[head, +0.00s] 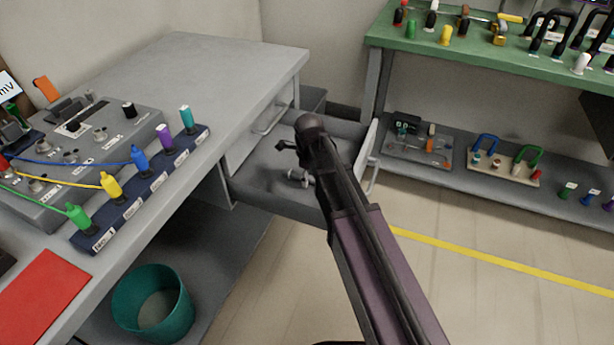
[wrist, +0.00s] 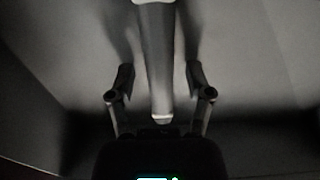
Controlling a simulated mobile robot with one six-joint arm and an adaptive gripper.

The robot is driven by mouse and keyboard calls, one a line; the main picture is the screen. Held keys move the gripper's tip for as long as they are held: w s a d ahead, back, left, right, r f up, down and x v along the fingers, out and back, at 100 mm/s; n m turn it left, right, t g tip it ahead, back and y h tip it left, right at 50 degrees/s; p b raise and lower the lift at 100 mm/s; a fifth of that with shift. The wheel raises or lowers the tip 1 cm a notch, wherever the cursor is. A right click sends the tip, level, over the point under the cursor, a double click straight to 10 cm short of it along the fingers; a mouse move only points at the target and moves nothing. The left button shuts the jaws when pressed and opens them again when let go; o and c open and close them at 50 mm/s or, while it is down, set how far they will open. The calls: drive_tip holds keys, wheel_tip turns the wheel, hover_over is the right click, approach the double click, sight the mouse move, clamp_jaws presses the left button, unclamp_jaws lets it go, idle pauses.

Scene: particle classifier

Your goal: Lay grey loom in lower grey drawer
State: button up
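The lower grey drawer (head: 262,172) is pulled out under the grey workbench, its front panel facing right. My gripper (head: 291,162) reaches down over the drawer; my arm hides part of it. In the wrist view, a grey tapered cylinder with a pale end, which looks like the grey loom (wrist: 157,60), lies between the two fingers of my gripper (wrist: 160,78). The fingers stand apart with a gap on each side of it. Soft shadows lie beside it on the grey surface. In the head view, a small pale piece shows by the gripper; I cannot tell whether it is the loom.
A closed upper drawer (head: 262,125) sits beside the open one. A rack with coloured plugs (head: 150,185) stands on the workbench (head: 215,65). A teal bin (head: 152,305) is below. A green-topped shelf unit (head: 480,70) with locks and boards stands at the right. The floor between is clear.

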sight(312, 178)
drive_tip(key=shift+r, duration=0.15)
wheel_tip(312, 178, up, 12)
drive_tip(key=p, duration=1.2)
idle(0.4)
idle(0.7)
drive_tip(key=s+d+n, duration=0.6)
drive_tip(key=d+n, duration=0.3)
drive_tip(key=n, duration=0.2)
drive_tip(key=s+d+n, duration=0.7)
drive_tip(key=d+n, duration=0.3)
drive_tip(key=n, duration=0.1)
drive_tip(key=shift+s, duration=0.25)
